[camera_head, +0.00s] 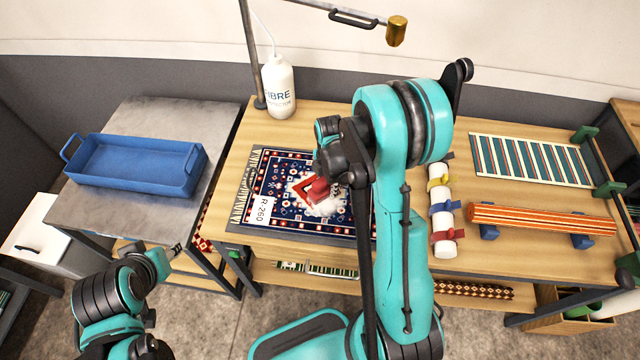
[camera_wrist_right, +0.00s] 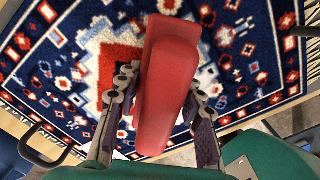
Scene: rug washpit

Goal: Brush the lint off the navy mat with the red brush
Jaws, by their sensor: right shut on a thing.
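The navy mat (camera_head: 285,222), patterned in red and white with fringed ends, lies flat on the wooden table. It fills much of the right wrist view (camera_wrist_right: 60,80). My right gripper (camera_head: 335,172) is over the mat, shut on the red brush (camera_head: 318,190). In the right wrist view the brush (camera_wrist_right: 168,85) sits between the two fingers. Its bristles are mostly hidden, and I cannot tell whether they touch the mat. A whitish patch (camera_head: 297,184) shows around the brush; lint and pattern are hard to separate. My left gripper (camera_head: 168,258) is low at the left, away from the mat; its jaws are unclear.
A blue tray (camera_head: 130,165) is on the grey table at left. Rolled rugs (camera_head: 540,218) and a striped rug (camera_head: 530,160) lie at right. A lamp arm hangs above.

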